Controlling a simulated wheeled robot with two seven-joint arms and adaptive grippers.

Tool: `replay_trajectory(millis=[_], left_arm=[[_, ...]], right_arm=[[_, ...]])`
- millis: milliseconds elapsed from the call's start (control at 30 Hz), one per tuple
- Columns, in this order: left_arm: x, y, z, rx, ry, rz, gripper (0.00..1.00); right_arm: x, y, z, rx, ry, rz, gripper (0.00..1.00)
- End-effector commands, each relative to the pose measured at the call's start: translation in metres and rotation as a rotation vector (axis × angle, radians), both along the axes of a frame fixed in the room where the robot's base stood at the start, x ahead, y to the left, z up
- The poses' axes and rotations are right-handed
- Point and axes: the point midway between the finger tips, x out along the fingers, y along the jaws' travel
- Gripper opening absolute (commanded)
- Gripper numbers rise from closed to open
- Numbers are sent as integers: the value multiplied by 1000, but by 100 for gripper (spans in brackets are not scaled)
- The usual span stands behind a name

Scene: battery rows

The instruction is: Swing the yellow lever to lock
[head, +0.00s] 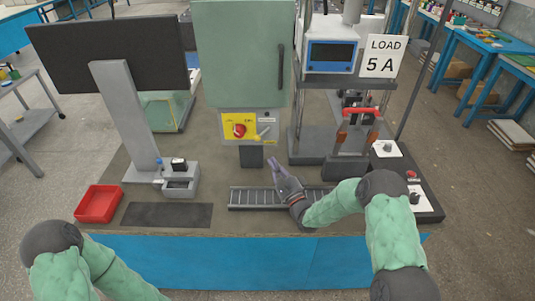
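The yellow lever (263,133) is a small handle on the right part of the control panel, below the grey-green cabinet. It slants, and its exact angle is too small to read. A red rotary knob (239,131) on a yellow plate sits just left of it. My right gripper (273,161) is below and slightly right of the lever, in front of the panel and apart from it. Its fingers point up toward the panel, look parted and hold nothing. My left arm shows at the lower left; its gripper is out of view.
The grey-green cabinet (243,55) stands above the panel. A monitor (107,57) and red tray (99,204) are at left. A slotted rail (252,198) lies under my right gripper. A red-handled press (360,130) and button box (411,190) are at right.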

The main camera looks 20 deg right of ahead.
Motion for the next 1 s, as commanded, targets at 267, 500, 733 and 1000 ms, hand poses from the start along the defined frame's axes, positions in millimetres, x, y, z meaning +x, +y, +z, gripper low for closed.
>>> replay_trajectory(millis=[267,500,733,1000], left_arm=[[0,0,0,0,0,0,40],[0,0,0,0,0,0,40],[0,0,0,0,0,0,40],[0,0,0,0,0,0,40]], right_arm=[[-33,-8,-11,1,1,-1,0],[-38,-9,-12,0,-1,0,0],[-38,-9,-12,1,-1,0,0],[-38,-9,-12,1,-1,0,0]])
